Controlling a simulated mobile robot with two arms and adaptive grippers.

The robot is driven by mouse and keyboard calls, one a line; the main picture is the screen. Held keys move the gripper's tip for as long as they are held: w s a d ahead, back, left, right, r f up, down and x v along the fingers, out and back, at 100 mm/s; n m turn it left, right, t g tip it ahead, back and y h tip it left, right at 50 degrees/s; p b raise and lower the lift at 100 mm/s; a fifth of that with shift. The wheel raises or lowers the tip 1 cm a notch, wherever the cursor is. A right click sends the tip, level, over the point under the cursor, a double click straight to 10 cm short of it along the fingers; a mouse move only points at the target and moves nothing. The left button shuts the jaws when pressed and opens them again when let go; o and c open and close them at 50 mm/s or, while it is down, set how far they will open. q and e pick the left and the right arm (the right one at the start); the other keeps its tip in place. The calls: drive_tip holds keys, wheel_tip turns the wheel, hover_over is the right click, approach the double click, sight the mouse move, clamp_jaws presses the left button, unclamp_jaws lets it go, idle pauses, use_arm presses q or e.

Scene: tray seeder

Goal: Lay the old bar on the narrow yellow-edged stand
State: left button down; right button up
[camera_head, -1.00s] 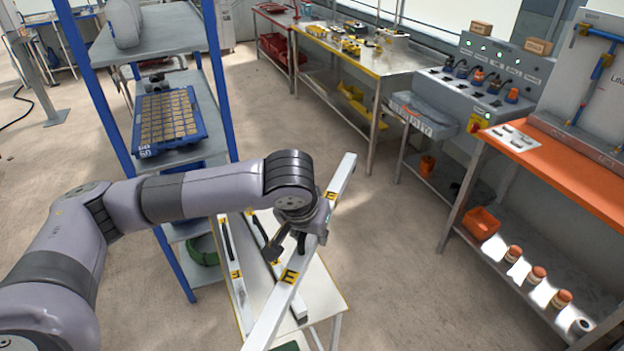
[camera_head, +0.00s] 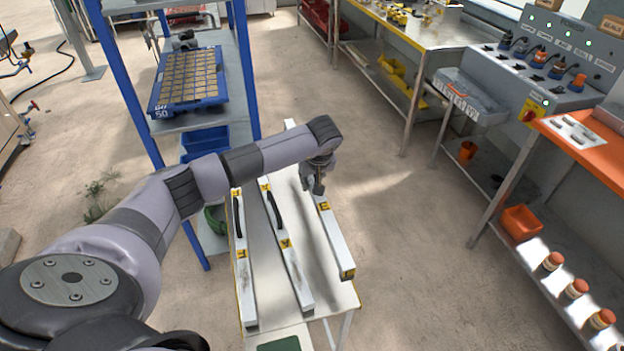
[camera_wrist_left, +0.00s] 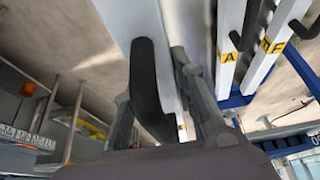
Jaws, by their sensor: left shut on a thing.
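The bar in my left gripper (camera_head: 315,188) is long and white with yellow letter labels (camera_head: 334,236). The gripper is shut on its black handle (camera_wrist_left: 150,80), between the fingers in the left wrist view. The bar is above the right side of the narrow yellow-edged stand (camera_head: 262,310), roughly parallel to two other white bars there. I cannot tell if it touches the top. The left bar (camera_head: 244,285) and the middle bar (camera_head: 291,268), labelled A, lie on the stand with their black handles up. My right gripper is out of view.
A blue-framed shelf (camera_head: 118,85) with a blue seed tray (camera_head: 163,112) stands behind the stand. An orange-topped bench (camera_head: 590,148) and a steel table (camera_head: 418,40) stand to the right. The floor between is clear.

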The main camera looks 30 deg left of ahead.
use_arm(q)
drive_tip(key=shift+f+b, duration=0.45)
drive_tip(key=shift+f, duration=0.2)
wheel_tip(320, 180, down, 6)
drive_tip(key=b, duration=0.4)
drive_tip(key=shift+f, duration=0.15)
drive_tip(key=shift+f+b, duration=1.4)
drive_tip(key=shift+f, duration=0.15)
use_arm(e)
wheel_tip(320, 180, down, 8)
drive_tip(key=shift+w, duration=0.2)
use_arm(q)
drive_tip(key=shift+f, duration=0.2)
drive_tip(key=c, duration=1.2)
unclamp_jaws()
drive_tip(key=shift+c, duration=0.2)
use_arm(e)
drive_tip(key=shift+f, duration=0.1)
use_arm(q)
drive_tip(key=shift+s+f, duration=0.1)
drive_tip(key=shift+f, duration=0.05)
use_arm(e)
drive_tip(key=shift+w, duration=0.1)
